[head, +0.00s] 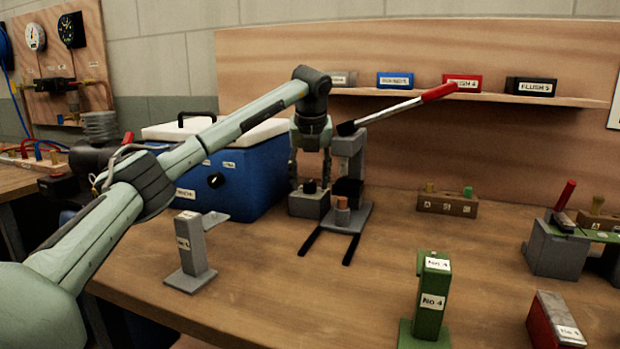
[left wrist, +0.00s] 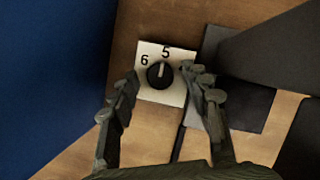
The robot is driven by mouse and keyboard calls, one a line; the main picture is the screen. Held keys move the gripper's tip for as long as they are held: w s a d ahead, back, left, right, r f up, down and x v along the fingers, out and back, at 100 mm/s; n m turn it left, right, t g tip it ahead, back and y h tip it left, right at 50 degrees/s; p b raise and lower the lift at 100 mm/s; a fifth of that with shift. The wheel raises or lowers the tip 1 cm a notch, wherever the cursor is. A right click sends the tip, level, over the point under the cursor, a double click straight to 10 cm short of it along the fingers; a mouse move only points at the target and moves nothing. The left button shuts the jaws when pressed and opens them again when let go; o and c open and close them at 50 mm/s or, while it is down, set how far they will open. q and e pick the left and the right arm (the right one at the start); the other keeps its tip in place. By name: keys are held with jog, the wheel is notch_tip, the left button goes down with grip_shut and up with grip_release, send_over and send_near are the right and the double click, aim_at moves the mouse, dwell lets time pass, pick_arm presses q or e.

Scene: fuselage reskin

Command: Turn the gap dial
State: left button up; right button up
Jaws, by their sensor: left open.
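The gap dial (left wrist: 160,75) is a black round knob with a white pointer line on a pale plate marked 5 and 6. The line points up, close to the 5. In the head view the dial (head: 309,187) sits on top of a small grey block (head: 309,205) beside the lever press. My left gripper (left wrist: 162,88) is open, with one finger on either side of the dial and room between them and the knob. In the head view the left gripper (head: 311,168) points down over the block. My right gripper is not in view.
The lever press (head: 349,150) with a red-handled lever (head: 438,93) stands right beside the block. A blue cooler (head: 245,170) is close on the left. A grey stand (head: 190,250) and a green No 4 stand (head: 430,295) are nearer. The front middle table is clear.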

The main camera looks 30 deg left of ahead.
pick_arm(q)
jog(key=shift+f, duration=0.1)
grip_shut()
dwell(0.4)
jog(key=shift+a+m, duration=0.1)
jog(key=shift+m, duration=0.2)
jog(key=m+h, duration=0.1)
jog(key=m, duration=0.1)
jog(key=m+t+h, duration=0.1)
jog(key=m, duration=0.2)
jog(key=shift+a, duration=0.15)
jog(key=m+h, duration=0.2)
jog(key=m, duration=0.4)
jog(key=shift+a, duration=0.1)
jog(key=shift+m+h, duration=0.3)
grip_release()
